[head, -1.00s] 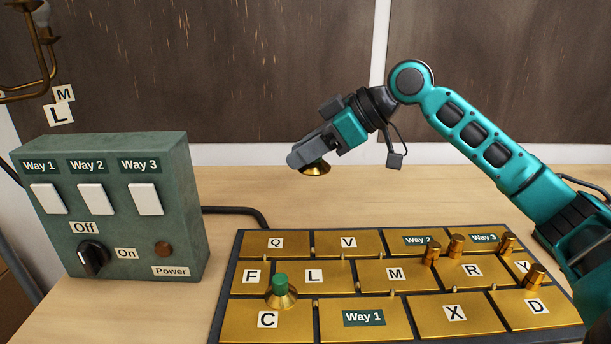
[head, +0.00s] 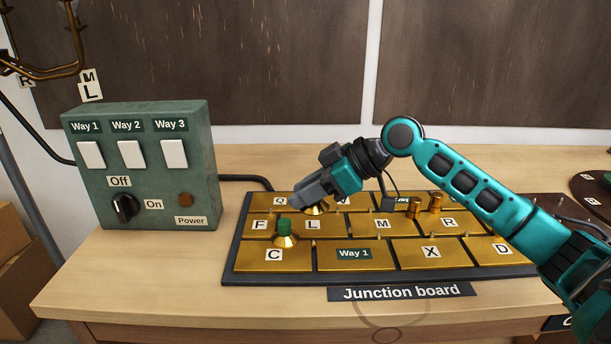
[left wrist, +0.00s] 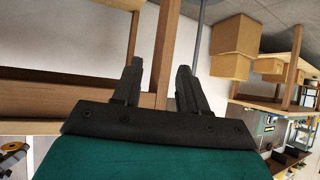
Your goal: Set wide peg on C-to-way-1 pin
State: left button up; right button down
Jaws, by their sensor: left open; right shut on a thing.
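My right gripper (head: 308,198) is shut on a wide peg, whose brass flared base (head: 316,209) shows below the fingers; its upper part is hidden. The held peg is over the board's rear left part, near the Q and L plates. I cannot tell its exact height. The C plate (head: 272,256) and the Way 1 plate (head: 352,254) lie side by side at the junction board's front; the pin between them is too small to make out clearly. A second wide peg with a green knob (head: 285,230) stands behind C. My left gripper (left wrist: 155,85) is open and empty in the left wrist view.
A green switch box (head: 145,165) stands left of the board. Narrow brass pegs (head: 435,204) stand at the board's back right. The Junction board label (head: 402,292) is at the front. The left wrist view shows wooden legs and cardboard boxes (left wrist: 232,45).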

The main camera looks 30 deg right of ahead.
aim_at(293, 238)
jog(key=shift+s+a+f, duration=0.15)
jog(key=shift+s+f, duration=0.1)
jog(key=shift+f, duration=0.2)
jog(key=shift+f+b, duration=0.35)
jog(key=shift+b, duration=0.15)
notch_tip(293, 238, down, 4)
jog(key=b, duration=0.4)
jog(key=shift+r, duration=0.1)
jog(key=shift+f+b, duration=0.7)
jog(key=shift+b, duration=0.2)
pick_arm(q)
jog(key=shift+h, duration=0.5)
jog(key=f, duration=0.1)
jog(key=d+f, duration=0.1)
jog(key=w+d+f, duration=0.1)
jog(key=shift+f+b, duration=0.35)
jog(key=shift+b, duration=0.05)
pick_arm(e)
jog(key=shift+f, duration=0.35)
pick_arm(q)
jog(key=shift+s+f, duration=0.1)
jog(key=shift+f, duration=0.05)
pick_arm(e)
jog(key=shift+f, duration=0.15)
pick_arm(q)
jog(key=shift+f, duration=0.15)
pick_arm(e)
jog(key=shift+f, duration=0.4)
jog(key=c, duration=0.8)
grip_release()
